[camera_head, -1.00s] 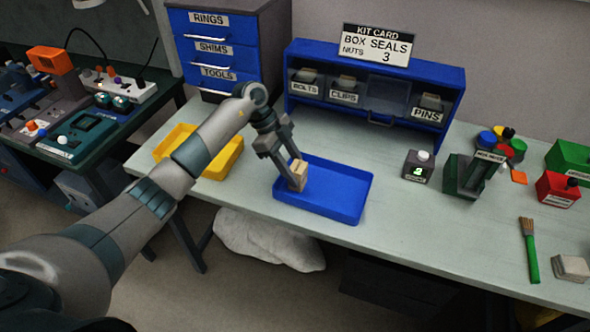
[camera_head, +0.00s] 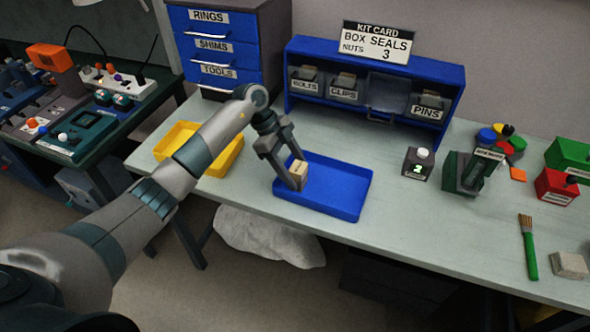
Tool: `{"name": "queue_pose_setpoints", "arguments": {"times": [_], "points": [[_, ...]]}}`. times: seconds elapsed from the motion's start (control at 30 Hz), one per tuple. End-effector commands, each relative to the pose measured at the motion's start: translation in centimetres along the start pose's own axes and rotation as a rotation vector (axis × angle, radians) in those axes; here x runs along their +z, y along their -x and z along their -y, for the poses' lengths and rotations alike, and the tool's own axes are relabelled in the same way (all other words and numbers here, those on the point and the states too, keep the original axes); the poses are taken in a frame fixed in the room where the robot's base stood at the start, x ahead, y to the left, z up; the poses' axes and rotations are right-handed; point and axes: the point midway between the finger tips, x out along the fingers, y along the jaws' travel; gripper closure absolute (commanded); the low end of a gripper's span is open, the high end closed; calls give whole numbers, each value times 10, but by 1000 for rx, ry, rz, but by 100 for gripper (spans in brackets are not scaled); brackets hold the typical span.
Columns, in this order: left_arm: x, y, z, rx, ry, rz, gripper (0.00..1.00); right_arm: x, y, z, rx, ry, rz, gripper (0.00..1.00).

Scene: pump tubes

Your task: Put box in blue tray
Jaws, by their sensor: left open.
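The small tan box (camera_head: 300,168) shows in the head view over the left end of the blue tray (camera_head: 338,187). It is between the fingers of my left gripper (camera_head: 295,170), which are spread apart. One finger hides part of the box. I cannot tell whether the box touches the tray floor or a finger. The blue tray lies flat on the table and looks otherwise empty. My right gripper is not in view.
A yellow tray (camera_head: 222,158) stands to the left, behind my left arm. A blue shelf (camera_head: 300,58) with labelled bins stands behind. A small dark device (camera_head: 417,164) and a green stand (camera_head: 462,172) are to the right. The table front is clear.

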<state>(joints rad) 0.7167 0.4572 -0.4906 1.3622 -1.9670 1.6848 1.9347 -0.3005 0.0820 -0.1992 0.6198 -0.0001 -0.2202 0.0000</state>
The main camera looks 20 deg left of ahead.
Motion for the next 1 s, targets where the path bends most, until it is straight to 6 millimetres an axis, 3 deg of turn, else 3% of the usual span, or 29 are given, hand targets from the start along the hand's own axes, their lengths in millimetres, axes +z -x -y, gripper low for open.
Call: {"name": "queue_pose_setpoints", "arguments": {"times": [0.27,0.8,1.0], "points": [[1,22,1,-3,-1,1,43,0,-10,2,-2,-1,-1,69],[0,109,1,-3,-1,0,43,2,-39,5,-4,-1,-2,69],[0,121,1,-1,1,0,43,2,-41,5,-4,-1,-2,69]]}}
